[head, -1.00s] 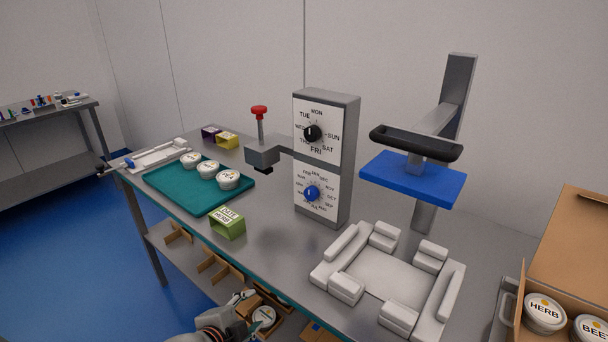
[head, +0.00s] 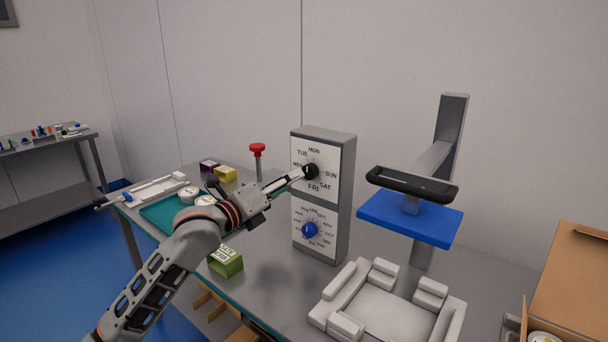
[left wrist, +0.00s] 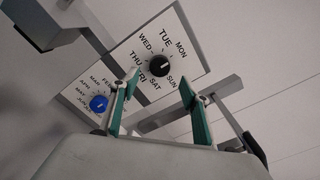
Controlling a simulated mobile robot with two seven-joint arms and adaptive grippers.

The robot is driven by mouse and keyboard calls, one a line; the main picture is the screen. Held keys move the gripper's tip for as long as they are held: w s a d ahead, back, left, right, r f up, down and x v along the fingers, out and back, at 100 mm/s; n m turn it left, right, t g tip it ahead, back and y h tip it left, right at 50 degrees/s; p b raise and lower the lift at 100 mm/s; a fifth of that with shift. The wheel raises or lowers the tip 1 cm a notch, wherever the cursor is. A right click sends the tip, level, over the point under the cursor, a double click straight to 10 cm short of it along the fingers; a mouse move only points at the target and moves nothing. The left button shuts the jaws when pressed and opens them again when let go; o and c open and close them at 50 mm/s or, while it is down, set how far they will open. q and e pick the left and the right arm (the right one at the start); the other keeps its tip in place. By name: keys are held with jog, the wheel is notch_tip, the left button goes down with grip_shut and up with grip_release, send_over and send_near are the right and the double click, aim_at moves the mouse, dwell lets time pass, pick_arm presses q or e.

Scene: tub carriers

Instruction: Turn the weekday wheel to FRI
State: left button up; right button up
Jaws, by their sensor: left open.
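The weekday wheel is a black knob (head: 311,171) on the upper white dial of a grey upright box (head: 343,195), ringed by day names. FRI is printed below the knob. In the left wrist view the knob (left wrist: 160,65) shows a small pale mark; I cannot tell surely which day it faces. My left gripper (head: 302,174) reaches in from the left, its fingertips close to the knob in the head view. In the left wrist view its green-padded fingers (left wrist: 158,88) are spread, with the knob beyond and between their tips, apparently not gripped. My right gripper is not in view.
A blue month knob (head: 310,229) sits just below on the same box. A red-topped plunger (head: 257,150) stands left of it, near my arm. A blue plate under a black handle (head: 412,184) and a white padded fixture (head: 375,312) stand to the right.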

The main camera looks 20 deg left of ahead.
aim_at(307, 172)
pick_arm(q)
jog(key=p+x, duration=0.1)
jog(key=x, duration=0.6)
jog(key=shift+w+d, duration=0.15)
jog(key=shift+w, duration=0.05)
jog(key=shift+c, duration=0.3)
jog(key=c, duration=1)
